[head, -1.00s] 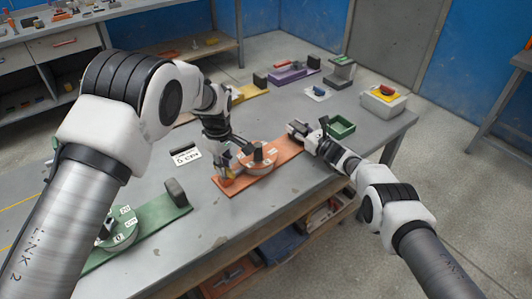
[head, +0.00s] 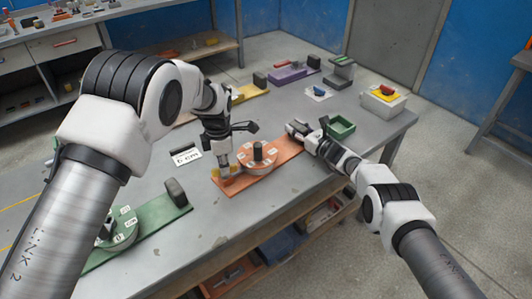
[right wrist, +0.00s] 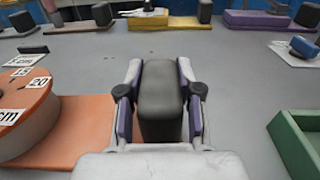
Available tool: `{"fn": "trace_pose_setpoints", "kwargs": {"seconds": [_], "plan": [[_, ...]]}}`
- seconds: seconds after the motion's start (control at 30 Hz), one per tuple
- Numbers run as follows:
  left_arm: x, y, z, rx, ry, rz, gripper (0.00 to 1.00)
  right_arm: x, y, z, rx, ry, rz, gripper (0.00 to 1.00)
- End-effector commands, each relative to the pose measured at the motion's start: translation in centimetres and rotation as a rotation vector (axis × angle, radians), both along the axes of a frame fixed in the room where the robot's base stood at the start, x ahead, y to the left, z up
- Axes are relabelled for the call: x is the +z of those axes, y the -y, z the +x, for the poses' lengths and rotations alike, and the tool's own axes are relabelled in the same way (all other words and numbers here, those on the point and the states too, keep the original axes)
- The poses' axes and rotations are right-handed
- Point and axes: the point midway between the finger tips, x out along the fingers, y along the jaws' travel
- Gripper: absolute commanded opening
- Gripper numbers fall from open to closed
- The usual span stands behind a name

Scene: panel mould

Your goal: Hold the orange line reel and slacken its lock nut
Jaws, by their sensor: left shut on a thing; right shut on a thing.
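The orange line reel (head: 262,167) sits on an orange board (head: 283,152), with a dark post at its middle and white labels. It also shows at the left of the right wrist view (right wrist: 22,118). My left gripper (head: 226,176) points down at the board's left end, beside the reel, shut on a small yellow-orange piece, probably the lock nut, mostly hidden by the fingers. My right gripper (head: 298,130) is at the board's far end. In the right wrist view its fingers (right wrist: 160,100) are shut on an upright dark grey block (right wrist: 162,98).
A green reel on a green board (head: 150,222) lies at the front left. A green open tray (head: 341,127) stands just right of my right gripper. A purple board (head: 290,74), a yellow board (head: 250,92) and a white box (head: 384,102) stand further back.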

Motion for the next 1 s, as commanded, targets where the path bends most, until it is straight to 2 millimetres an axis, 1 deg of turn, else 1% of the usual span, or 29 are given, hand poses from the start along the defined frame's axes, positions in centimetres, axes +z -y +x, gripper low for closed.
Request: {"fn": "trace_pose_setpoints", "kwargs": {"seconds": [0.4,0.6,0.8,1.0], "plan": [[-0.07,0.04,0.0,0.387,0.0,-0.001,0.0,0.08,-0.12,-0.02,0.002,0.002,0.001,0.0],[-0.06,0.04,0.0,0.544,0.0,-0.001,0.0,0.08,-0.12,-0.01,0.003,0.002,0.001,0.0],[-0.06,0.05,0.02,0.652,0.0,-0.001,0.0,0.09,-0.13,-0.02,0.003,0.002,0.001,0.0],[-0.06,0.05,0.02,0.707,0.0,-0.001,0.0,0.09,-0.14,-0.02,0.003,0.002,0.001,0.0]]}}
